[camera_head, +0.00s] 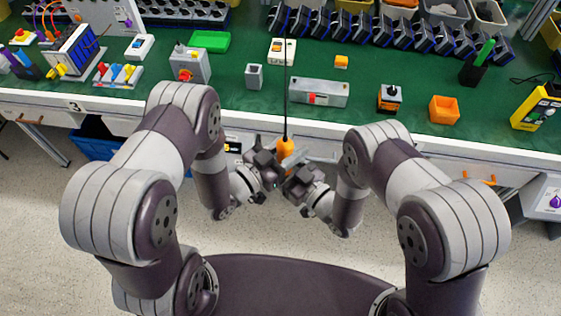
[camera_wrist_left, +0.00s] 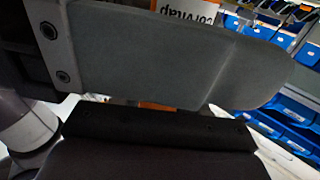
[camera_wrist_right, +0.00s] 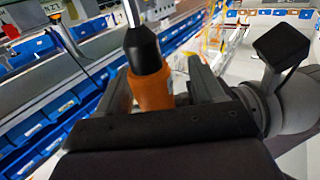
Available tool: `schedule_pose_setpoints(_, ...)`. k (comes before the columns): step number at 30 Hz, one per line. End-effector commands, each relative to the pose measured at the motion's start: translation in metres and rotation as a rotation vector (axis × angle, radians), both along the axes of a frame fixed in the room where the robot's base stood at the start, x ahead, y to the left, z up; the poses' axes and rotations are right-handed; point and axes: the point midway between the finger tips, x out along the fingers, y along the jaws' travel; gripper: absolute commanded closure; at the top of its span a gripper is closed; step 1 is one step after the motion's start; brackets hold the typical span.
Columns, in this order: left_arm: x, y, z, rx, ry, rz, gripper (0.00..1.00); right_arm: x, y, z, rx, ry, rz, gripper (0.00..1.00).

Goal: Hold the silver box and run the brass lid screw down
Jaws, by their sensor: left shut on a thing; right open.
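A long silver box (camera_head: 330,93) with a red part on its front lies near the bench's front edge in the head view. I cannot make out a brass screw on it. A screwdriver with an orange handle (camera_head: 286,149) and a long dark shaft stands upright in front of the bench, held between my grippers. My left gripper (camera_head: 274,162) is shut on it; in the left wrist view the fingers hide most of the hold. My right gripper (camera_head: 292,167) is open, and in its wrist view its fingers stand either side of the orange handle (camera_wrist_right: 150,90).
A row of dark bins (camera_head: 400,33) lines the back. Both grippers are short of the bench edge.

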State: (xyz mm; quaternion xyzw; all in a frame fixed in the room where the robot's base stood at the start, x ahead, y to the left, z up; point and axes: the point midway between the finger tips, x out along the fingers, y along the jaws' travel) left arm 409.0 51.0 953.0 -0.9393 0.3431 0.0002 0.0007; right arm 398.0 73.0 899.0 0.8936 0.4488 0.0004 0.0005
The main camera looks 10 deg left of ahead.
Motion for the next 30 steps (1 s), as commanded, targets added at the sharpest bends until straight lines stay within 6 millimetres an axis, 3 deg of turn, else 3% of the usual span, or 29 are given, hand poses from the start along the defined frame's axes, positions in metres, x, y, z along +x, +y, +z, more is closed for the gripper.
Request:
schedule_pose_setpoints(5, 0.0, 0.0, 0.001, -0.001, -0.002, 0.0, 1.0, 0.0, 0.0, 0.0, 0.0, 0.0, 0.0, 0.36)
schedule_pose_setpoints(11, 0.001, 0.0, 0.001, 0.0, -0.004, 0.0, 1.0, -0.001, 0.0, 0.0, 0.001, -0.001, 0.004, 1.0)
schedule_pose_setpoints(13, 0.001, 0.0, 0.001, 0.0, -0.004, 0.0, 1.0, -0.001, 0.001, 0.0, 0.0, -0.001, 0.006, 1.0)
schedule_pose_setpoints(14, 0.001, 0.0, 0.001, 0.0, -0.004, 0.0, 0.51, -0.001, 0.001, 0.001, 0.002, -0.004, 0.007, 1.0)
schedule_pose_setpoints(16, 0.001, 0.0, 0.001, 0.0, -0.004, 0.0, 0.28, -0.001, 0.001, 0.001, 0.001, -0.003, 0.006, 1.0)
schedule_pose_setpoints(25, -0.001, 0.001, 0.0, 0.001, -0.001, 0.001, 0.28, 0.0, 0.0, 0.001, 0.0, -0.003, 0.002, 1.0)
schedule_pose_setpoints(30, -0.021, 0.02, 0.0, 0.0, 0.0, 0.007, 0.28, 0.0, 0.0, 0.001, 0.001, -0.002, 0.001, 1.0)
